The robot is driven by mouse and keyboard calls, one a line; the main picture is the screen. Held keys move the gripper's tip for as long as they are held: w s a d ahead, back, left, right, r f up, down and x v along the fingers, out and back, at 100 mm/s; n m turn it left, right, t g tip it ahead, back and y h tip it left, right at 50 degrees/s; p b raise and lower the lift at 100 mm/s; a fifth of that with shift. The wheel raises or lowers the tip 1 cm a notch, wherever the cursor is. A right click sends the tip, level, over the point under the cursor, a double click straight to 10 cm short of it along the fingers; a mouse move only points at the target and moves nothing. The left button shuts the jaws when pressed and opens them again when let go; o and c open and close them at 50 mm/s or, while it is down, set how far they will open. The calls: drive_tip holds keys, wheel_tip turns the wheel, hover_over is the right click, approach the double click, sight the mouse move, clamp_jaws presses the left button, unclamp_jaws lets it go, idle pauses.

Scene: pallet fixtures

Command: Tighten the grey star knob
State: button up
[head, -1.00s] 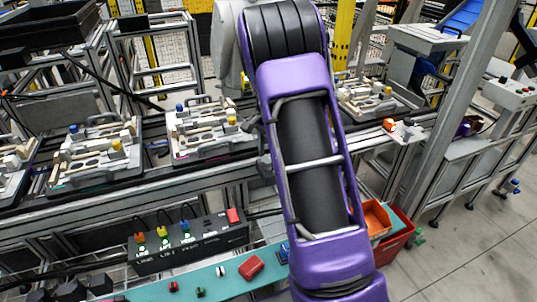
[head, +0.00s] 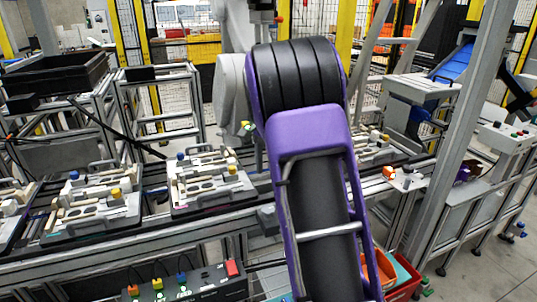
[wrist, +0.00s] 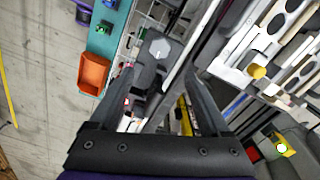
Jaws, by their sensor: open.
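A light grey, many-sided knob (wrist: 160,48) sits on a dark grey bracket beside the conveyor rail in the wrist view. Whether it is fully tightened cannot be told. My gripper (wrist: 160,78) is open and empty, with its two dark fingers spread wide. The knob shows between and beyond the fingertips, apart from them. In the head view my purple and black arm covers the middle, and the gripper cannot be made out. A grey block (head: 268,219) at the conveyor's near edge, left of my arm, may be the knob's bracket; the knob itself is not clear there.
Pallets with grey fixtures (head: 209,184) stand along the conveyor; one pallet (wrist: 232,75) lies right of my gripper. A button box (head: 190,287) is at the front. An orange bin (wrist: 93,74) lies left on the teal shelf (wrist: 104,42). A slanted post (head: 450,150) stands at right.

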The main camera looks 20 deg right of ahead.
wheel_tip(320, 180, up, 5)
drive_tip(key=shift+r, duration=0.2)
idle(0.5)
